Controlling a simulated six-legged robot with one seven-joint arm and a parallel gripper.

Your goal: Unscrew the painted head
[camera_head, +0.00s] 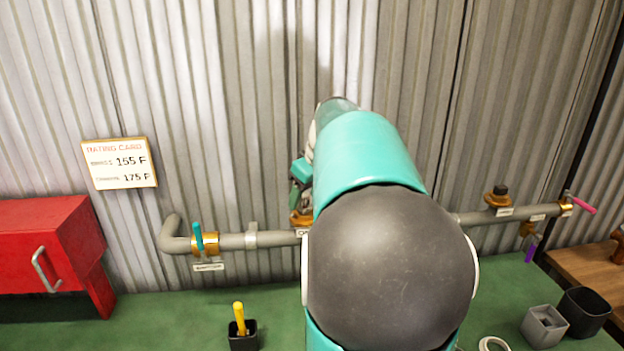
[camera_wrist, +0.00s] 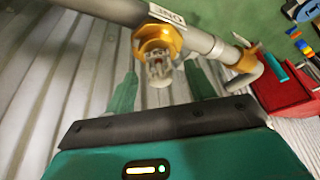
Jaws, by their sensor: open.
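A small grey-white head (camera_wrist: 158,72) sits in a brass fitting (camera_wrist: 158,40) on the grey pipe, in the wrist view. A partly readable label is on the pipe beside it. I cannot tell whether its surface is paint. My gripper (camera_wrist: 160,88) is open, with one green finger on each side of the head's line; contact is not visible. In the head view my gripper (camera_head: 299,182) is mostly hidden by my arm, near the brass fitting (camera_head: 300,218). Another brass fitting with a dark top (camera_head: 497,196) is on the pipe to the right.
The grey pipe (camera_head: 270,238) runs along a corrugated wall, with a teal-handled valve (camera_head: 198,238) at left and a pink handle (camera_head: 582,205) at right. A rating card (camera_head: 120,163) hangs above a red cabinet (camera_head: 50,250). Bins (camera_head: 585,311) stand on the green surface at right.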

